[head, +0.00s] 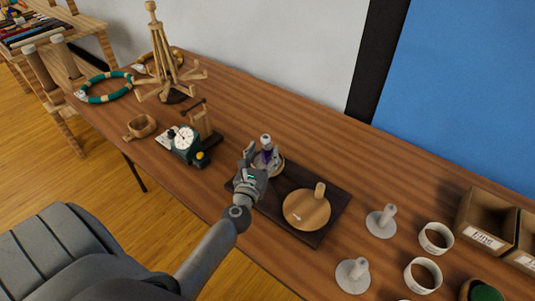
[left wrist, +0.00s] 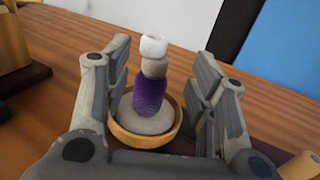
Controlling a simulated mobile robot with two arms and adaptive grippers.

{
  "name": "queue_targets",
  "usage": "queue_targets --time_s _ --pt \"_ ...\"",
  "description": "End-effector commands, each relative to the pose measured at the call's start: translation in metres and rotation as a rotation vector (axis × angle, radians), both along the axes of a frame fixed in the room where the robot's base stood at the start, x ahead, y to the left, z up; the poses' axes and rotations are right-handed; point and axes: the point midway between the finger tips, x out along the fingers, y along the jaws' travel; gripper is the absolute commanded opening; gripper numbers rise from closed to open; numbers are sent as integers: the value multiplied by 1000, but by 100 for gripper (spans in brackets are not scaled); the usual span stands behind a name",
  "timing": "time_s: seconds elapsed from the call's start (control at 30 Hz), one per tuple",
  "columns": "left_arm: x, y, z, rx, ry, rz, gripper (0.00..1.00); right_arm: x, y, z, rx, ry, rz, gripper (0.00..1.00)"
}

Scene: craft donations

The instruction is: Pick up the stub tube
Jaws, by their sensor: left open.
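A short upright stack stands in a round wooden dish (left wrist: 170,137) between the fingers in the left wrist view. It has a pale rounded base (left wrist: 145,123), a purple wound part (left wrist: 149,97), a beige piece and a white ring-like top (left wrist: 153,46). I cannot tell for sure which piece is the stub tube. The purple stack (head: 267,155) also shows in the head view, partly hidden by my left gripper (head: 255,160). That gripper (left wrist: 163,62) is open, with one finger on each side of the stack and visible gaps. My right gripper is not in view.
The dish stands at a dark board (head: 325,232) that bears a round wooden disc with a peg (head: 306,212). A dial scale (head: 184,143) and wooden winder (head: 165,65) stand left. White pegged discs (head: 381,222), pale rings (head: 436,238) and boxes (head: 485,222) are right.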

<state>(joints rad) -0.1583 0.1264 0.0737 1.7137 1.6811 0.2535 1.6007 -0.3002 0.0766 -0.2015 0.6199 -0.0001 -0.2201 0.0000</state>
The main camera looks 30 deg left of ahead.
Motion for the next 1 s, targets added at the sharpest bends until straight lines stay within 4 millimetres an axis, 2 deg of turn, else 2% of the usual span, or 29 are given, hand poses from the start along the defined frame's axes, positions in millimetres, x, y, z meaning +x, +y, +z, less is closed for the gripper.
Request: queue_targets --time_s 0.17,0.5,0.8,0.87,1.0 --pt "11 4 0 1 0 -1 52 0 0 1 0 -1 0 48" --pt "52 20 -4 4 0 -1 52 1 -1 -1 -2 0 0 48" --pt "57 21 -4 3 1 -1 52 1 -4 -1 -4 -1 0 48" --pt "56 21 -4 3 1 -1 47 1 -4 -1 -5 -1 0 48" --pt "56 21 -4 3 1 -2 29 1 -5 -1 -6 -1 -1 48"
